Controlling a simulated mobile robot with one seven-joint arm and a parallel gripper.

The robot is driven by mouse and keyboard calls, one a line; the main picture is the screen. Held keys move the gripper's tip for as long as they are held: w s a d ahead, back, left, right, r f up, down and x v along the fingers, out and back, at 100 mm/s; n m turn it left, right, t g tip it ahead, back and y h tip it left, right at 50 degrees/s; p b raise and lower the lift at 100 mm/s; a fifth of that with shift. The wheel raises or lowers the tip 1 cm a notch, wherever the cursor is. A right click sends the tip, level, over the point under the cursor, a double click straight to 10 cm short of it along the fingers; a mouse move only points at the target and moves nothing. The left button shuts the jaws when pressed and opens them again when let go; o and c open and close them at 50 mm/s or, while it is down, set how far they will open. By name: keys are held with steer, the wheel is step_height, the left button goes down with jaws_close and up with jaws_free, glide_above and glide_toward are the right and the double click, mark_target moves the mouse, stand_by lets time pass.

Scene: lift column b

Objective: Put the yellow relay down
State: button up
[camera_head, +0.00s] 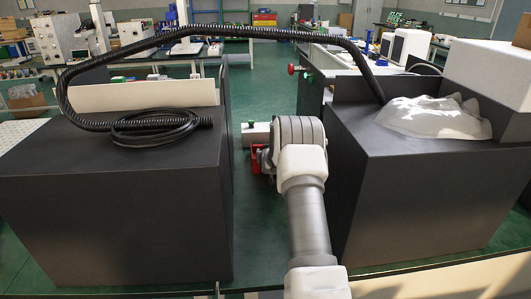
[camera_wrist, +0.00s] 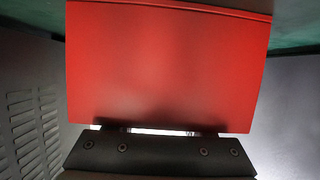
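No yellow relay shows in either view. A red block (camera_wrist: 168,65) with a flat, smooth face fills the middle of the wrist view, right at my gripper (camera_wrist: 160,131). My gripper looks shut on this block, though the block hides most of the fingers. In the head view a small part of the red block (camera_head: 264,158) shows left of my wrist, low in the gap between two dark cabinets. My arm hides the rest of it and my fingers there.
The left dark cabinet (camera_head: 110,215) carries a coiled black cable (camera_head: 155,128). A black corrugated hose (camera_head: 230,31) arches over the gap. Green floor (camera_head: 262,95) shows between the cabinets.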

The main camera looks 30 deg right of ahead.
steer(key=shift+o, duration=1.3)
steer(key=shift+r, duration=0.1)
steer(key=shift+r+p, duration=0.15)
steer(key=shift+p, duration=0.15)
steer(key=p+v, duration=0.1)
steer(key=v, duration=1.1)
